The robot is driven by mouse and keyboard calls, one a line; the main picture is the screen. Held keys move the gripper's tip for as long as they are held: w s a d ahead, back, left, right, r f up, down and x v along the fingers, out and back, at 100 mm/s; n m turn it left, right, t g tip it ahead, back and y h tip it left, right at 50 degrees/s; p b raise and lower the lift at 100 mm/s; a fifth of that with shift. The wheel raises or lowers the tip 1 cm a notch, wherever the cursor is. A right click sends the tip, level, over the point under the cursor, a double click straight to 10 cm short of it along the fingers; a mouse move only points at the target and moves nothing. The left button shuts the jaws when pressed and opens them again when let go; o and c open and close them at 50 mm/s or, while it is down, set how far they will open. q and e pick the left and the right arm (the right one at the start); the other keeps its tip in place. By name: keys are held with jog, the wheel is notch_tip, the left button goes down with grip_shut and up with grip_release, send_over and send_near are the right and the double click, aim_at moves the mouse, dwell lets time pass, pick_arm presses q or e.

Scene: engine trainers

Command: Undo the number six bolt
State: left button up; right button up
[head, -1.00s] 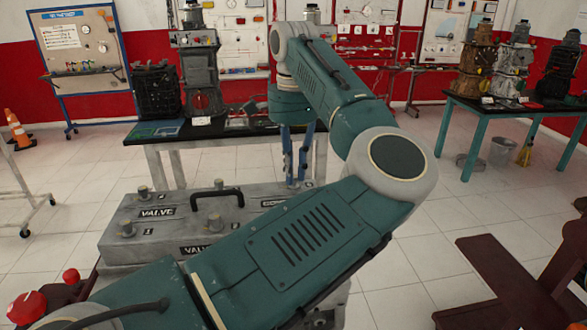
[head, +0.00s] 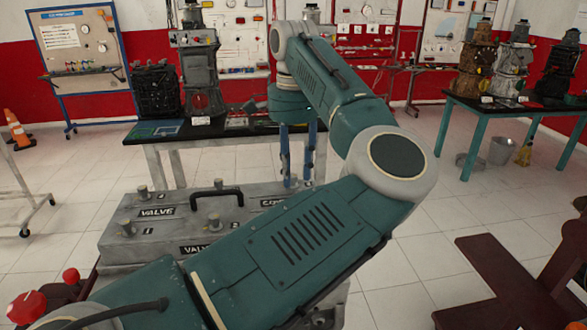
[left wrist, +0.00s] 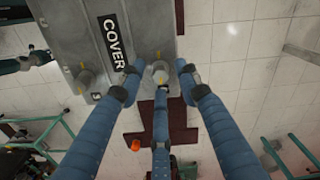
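The grey engine cover (head: 120,250) with black labels and several bolts lies below my left arm in the head view. My left gripper (head: 297,184) points straight down at its far right end. In the left wrist view, my left gripper (left wrist: 159,80) has three blue fingers spread around a bolt (left wrist: 158,70) near the cover's corner, beside the "COVER" label (left wrist: 114,43). Gaps show between the fingertips and the bolt. I cannot read this bolt's number. Another bolt (left wrist: 86,78) stands to the left. My right gripper is not clearly seen.
A black curved handle (head: 216,194) rises from the cover's middle. Behind stands a dark-topped table (head: 160,133) with engine parts. A teal-legged table (head: 470,112) is at the right. The tiled floor between is mostly clear.

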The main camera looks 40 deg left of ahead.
aim_at(294, 175)
pick_arm(q)
notch_tip(294, 175, up, 12)
dwell(0.4)
